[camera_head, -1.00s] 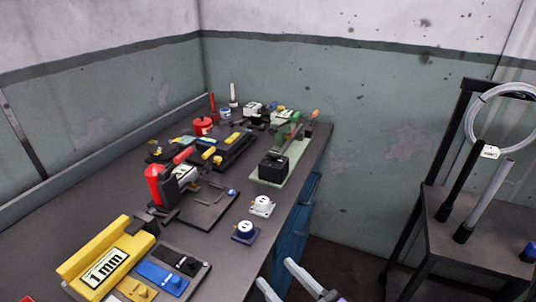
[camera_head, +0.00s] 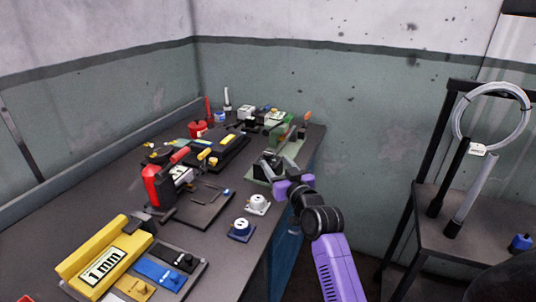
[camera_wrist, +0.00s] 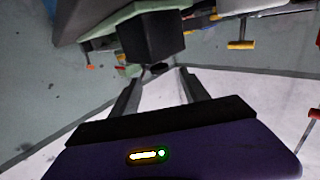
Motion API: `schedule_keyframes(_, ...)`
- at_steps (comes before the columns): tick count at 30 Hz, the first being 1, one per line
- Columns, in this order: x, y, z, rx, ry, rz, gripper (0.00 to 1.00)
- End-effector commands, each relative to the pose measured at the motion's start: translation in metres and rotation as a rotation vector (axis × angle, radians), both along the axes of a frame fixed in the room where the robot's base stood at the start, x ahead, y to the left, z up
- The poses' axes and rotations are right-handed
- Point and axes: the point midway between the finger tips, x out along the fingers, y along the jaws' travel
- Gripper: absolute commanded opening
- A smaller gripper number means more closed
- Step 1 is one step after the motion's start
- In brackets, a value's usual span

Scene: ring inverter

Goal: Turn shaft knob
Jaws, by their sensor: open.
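A device on a pale green baseplate (camera_head: 294,151) stands at the bench's right edge in the head view. Its black box (camera_wrist: 150,38) shows at the top of the wrist view, where the scene looks upside down. A small dark round part (camera_wrist: 160,68), possibly the shaft knob, shows between my fingertips; I cannot tell if they touch it. My gripper (camera_wrist: 158,75) is open, with its fingers pointing at the black box. In the head view my gripper (camera_head: 268,164) partly hides the box. An orange tip (camera_head: 308,117) rises at the device's far end.
A shelf (camera_head: 475,205) with rods and a hose coil is at right.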

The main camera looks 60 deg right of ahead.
Motion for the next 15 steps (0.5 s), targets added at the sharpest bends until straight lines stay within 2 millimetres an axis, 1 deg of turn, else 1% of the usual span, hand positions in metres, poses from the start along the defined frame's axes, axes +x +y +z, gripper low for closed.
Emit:
schedule_keyframes(9, 0.037, -0.031, 0.002, -0.001, -0.002, -0.001, 0.53)
schedule_keyframes(15, 0.05, -0.043, 0.001, -0.001, -0.002, -0.001, 0.53)
